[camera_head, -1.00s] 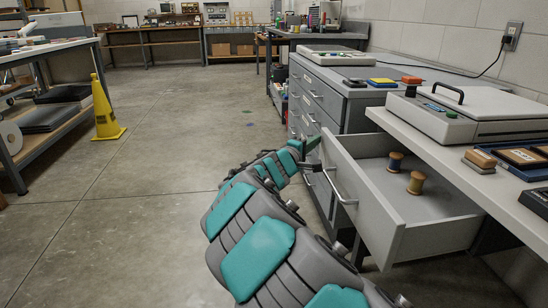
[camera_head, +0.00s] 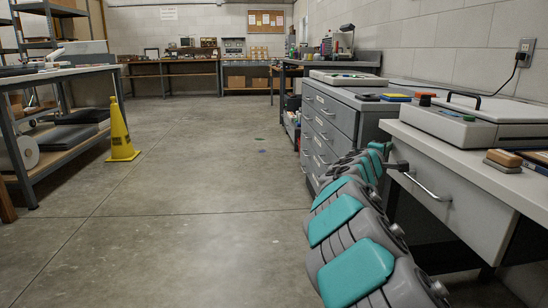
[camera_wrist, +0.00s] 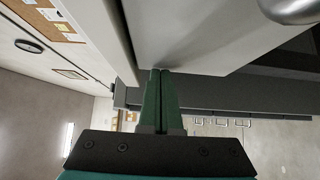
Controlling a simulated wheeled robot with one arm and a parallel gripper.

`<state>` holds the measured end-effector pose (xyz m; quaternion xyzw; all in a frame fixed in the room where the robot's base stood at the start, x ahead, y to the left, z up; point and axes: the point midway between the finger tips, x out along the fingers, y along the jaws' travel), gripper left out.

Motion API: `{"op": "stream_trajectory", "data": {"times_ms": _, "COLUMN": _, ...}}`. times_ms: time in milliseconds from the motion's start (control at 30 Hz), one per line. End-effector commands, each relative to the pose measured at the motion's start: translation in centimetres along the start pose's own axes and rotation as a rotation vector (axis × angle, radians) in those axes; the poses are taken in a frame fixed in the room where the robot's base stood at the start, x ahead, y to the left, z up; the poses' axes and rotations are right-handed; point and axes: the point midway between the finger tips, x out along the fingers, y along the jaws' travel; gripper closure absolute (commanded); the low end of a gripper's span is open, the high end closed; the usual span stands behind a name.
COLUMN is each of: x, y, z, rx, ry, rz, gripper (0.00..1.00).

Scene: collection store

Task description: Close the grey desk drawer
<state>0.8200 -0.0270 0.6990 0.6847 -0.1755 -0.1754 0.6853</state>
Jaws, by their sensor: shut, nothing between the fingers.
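The grey drawer front (camera_head: 460,210) sits under the white desk top in the head view, with its inside no longer visible. It looks flush or nearly flush; I cannot tell if a small gap is left. Its metal bar handle (camera_head: 430,187) is on the front. In the wrist view, the drawer front (camera_wrist: 205,35) fills the top, with part of the handle (camera_wrist: 290,8) at the upper right. My gripper (camera_wrist: 160,73) is shut and empty, its green fingertips at the drawer front's edge, seemingly touching it. In the head view my arm hides most of the gripper.
The desk top (camera_head: 455,150) holds a grey-white case (camera_head: 480,120) and small blocks. A grey drawer cabinet (camera_head: 335,120) stands beyond my arm. A yellow floor sign (camera_head: 121,135) and a workbench (camera_head: 75,80) are at left.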

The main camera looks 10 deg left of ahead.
Motion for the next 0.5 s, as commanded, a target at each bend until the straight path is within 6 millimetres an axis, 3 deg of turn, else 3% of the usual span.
{"op": "stream_trajectory", "data": {"times_ms": 500, "x": 0.28, "y": 0.01, "z": 0.59, "rx": 0.001, "ry": -0.01, "rz": -0.001, "gripper": 1.0}}
